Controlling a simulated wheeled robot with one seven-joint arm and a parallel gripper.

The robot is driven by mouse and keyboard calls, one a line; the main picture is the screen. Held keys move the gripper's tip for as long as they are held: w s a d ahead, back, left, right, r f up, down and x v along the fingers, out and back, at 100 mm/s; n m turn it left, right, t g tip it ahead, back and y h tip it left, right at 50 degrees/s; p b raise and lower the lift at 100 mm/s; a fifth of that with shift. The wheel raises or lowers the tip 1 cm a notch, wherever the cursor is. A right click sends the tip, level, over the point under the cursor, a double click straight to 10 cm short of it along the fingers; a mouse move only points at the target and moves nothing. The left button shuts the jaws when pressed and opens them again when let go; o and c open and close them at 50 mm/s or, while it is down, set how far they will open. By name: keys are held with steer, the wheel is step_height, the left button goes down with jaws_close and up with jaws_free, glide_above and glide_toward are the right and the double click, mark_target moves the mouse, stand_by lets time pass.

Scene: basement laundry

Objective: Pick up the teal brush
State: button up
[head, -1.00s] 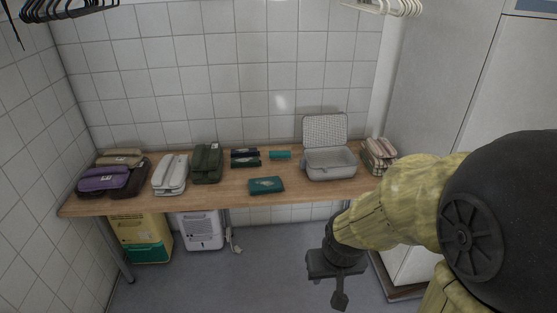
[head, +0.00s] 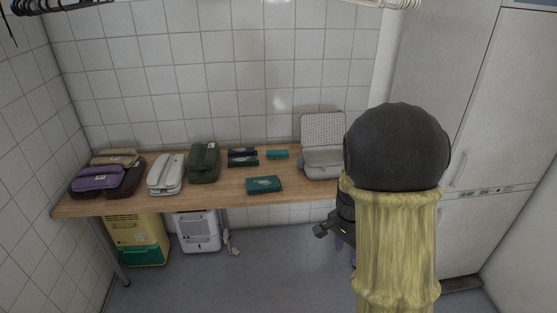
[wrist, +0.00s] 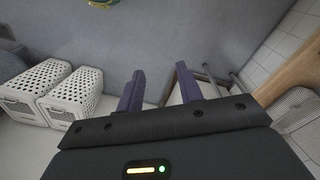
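A small teal object (head: 277,154), which may be the teal brush, lies at the back of the wooden table. It is too small to make out bristles. A larger flat dark-teal item (head: 264,184) with a pale pattern lies nearer the front edge. My gripper (head: 322,230) is low in front of the table, to the right of these things and partly hidden by my arm. In the wrist view my gripper (wrist: 161,88) has two purple fingers spread apart with nothing between them. No teal item shows in the wrist view.
On the wooden table (head: 225,186) stand purple (head: 97,179), white (head: 166,174) and green (head: 205,162) cases, two dark flat items (head: 243,162) and an open grey case (head: 322,165). White perforated baskets (wrist: 72,97) are in the wrist view. A tall cabinet (head: 475,120) stands at right.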

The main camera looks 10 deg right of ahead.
steer(key=w+d+f+m+g+h+b, duration=0.2)
steer(key=w+d+f+m, duration=0.6)
steer(key=m, duration=0.6)
steer(key=shift+w+d+g+h+b, duration=0.3)
steer(key=shift+w+d+g+b, duration=0.3)
steer(key=shift+d+b, duration=0.5)
steer(key=shift+w+d+f, duration=0.15)
steer(key=shift+d, duration=0.1)
